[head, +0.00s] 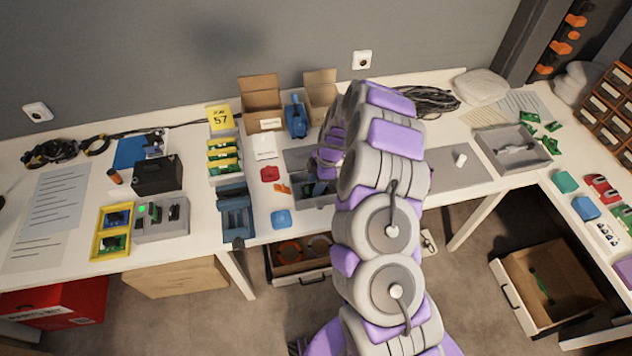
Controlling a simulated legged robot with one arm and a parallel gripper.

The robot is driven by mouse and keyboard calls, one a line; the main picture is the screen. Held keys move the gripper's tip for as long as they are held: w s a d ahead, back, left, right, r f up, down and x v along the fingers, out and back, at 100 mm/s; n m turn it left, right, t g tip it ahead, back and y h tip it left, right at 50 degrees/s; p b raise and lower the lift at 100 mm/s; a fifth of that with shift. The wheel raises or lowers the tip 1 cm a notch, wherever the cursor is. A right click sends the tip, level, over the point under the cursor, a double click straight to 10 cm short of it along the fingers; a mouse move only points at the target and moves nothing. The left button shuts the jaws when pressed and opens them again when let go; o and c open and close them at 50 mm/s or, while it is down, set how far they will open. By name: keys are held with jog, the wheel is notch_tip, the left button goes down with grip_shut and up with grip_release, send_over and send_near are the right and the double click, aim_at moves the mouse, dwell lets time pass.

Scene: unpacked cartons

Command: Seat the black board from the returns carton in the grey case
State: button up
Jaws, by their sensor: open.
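My gripper (325,160) is open above the middle of the table, left of my arm, which hides part of it. Below it, a grey open case (300,199) stands on the table. Something dark, perhaps the black board (319,188), shows in the case under the gripper; I cannot tell whether it lies flat, is tilted or touches the jaws. Two open cardboard cartons, a left one (262,112) with a white label and a right one (319,90), stand at the back. I cannot read which is the returns carton, and their insides are mostly hidden.
A blue tool (296,118) stands between the cartons. Left of the case are a red piece (270,174), a blue piece (281,217) and a blue rack (235,215). A grey tray (512,150) stands at right. Open boxes lie on the floor, one at right (520,310).

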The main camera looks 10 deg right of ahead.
jog(key=p+v, duration=0.3)
jog(key=v, duration=1.4)
jog(key=shift+r, duration=0.2)
jog(key=s+a+r+m+g, duration=0.1)
jog(key=s+a+r+m, duration=0.25)
jog(key=s+r, duration=0.45)
jog(key=s+a+r+m, duration=0.3)
jog(key=s+a+r, duration=0.25)
jog(key=s, duration=0.35)
jog(key=s+d+r+m+h, duration=0.1)
jog(key=s+m, duration=0.4)
jog(key=s, duration=0.7)
jog(key=s+d+r+m+h, duration=0.1)
jog(key=s+m, duration=0.5)
jog(key=s, duration=0.7)
jog(key=shift+d+r+g+h, duration=0.35)
jog(key=shift+d+h, duration=0.25)
jog(key=shift+d, duration=0.3)
